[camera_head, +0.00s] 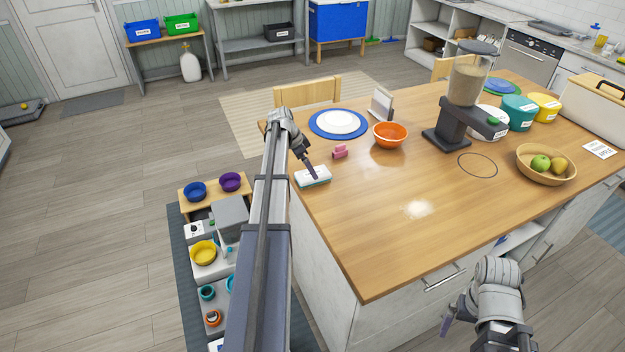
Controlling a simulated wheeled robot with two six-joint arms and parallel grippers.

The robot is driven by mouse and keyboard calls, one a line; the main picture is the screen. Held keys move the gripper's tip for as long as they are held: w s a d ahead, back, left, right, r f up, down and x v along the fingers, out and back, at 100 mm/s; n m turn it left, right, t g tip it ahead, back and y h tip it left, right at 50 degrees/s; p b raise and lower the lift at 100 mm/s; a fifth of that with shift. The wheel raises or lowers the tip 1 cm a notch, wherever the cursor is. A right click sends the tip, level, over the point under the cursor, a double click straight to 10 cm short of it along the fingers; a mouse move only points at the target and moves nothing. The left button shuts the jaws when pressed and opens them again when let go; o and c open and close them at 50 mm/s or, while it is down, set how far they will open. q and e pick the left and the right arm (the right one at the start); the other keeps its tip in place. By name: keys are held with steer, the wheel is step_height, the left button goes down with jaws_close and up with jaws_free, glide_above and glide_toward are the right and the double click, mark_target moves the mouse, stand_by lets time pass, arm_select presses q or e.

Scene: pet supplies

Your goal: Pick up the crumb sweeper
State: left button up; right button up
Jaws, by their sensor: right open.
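A small white block with a teal lower edge (316,180), which looks like the crumb sweeper, lies on the wooden table top (395,235) near its left edge. My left gripper (311,171) reaches down over it from behind, with its dark fingertips at or just above its top. I cannot tell whether they touch it or how far apart they are. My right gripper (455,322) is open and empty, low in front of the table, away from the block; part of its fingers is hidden.
A pink item (340,152), an orange bowl (390,135) and a white plate on a blue mat (317,133) are near the block. A feeder machine (464,100) and a fruit bowl (525,168) stand further right.

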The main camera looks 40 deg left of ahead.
arm_select(q)
steer(key=b+x, duration=0.4)
steer(key=shift+w+d+f, duration=0.1)
steer(key=shift+w+f, duration=0.05)
steer(key=shift+f, duration=0.2)
steer(key=shift+r, duration=0.1)
steer(key=shift+c, duration=0.2)
steer(key=c, duration=1.2)
step_height(320, 180, up, 10)
steer(key=p, duration=1)
